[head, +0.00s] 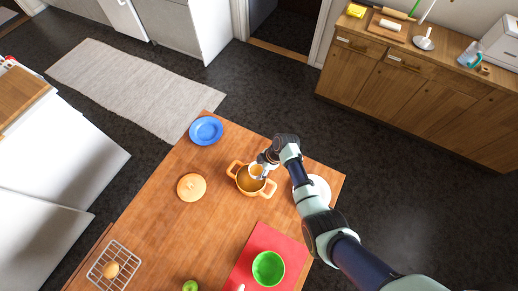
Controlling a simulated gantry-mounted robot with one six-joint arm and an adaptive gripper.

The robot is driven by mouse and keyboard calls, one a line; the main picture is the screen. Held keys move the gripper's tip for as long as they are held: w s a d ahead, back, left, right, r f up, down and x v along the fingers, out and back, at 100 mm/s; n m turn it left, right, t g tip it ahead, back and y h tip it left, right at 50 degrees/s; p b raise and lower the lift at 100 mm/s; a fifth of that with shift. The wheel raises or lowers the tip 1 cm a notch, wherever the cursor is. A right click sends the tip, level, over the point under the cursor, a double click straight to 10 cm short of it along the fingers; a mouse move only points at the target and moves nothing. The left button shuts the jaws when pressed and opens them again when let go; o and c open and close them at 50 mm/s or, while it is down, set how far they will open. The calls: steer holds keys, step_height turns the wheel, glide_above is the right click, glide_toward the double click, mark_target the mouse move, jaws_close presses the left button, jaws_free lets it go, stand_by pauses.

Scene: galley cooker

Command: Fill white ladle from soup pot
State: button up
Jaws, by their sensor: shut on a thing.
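The orange soup pot (241,189), with two side handles, stands open on the wooden table, with brownish soup inside. My gripper (266,163) is over the pot's far right rim, shut on the white ladle (257,170). The ladle's pale bowl shows within the pot's mouth. I cannot tell how deep it sits or whether it holds soup. My gripper hides most of the ladle's handle.
An orange lid (191,187) lies left of the pot, and a blue plate (206,131) lies behind it. A green bowl (268,268) sits on a red mat (240,272). A wire rack (103,270) is front left.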

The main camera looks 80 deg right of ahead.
steer(key=shift+r, duration=0.15)
steer(key=shift+r+p, duration=0.9)
steer(key=shift+p, duration=0.05)
steer(key=shift+r+p, duration=0.85)
steer(key=shift+r, duration=0.1)
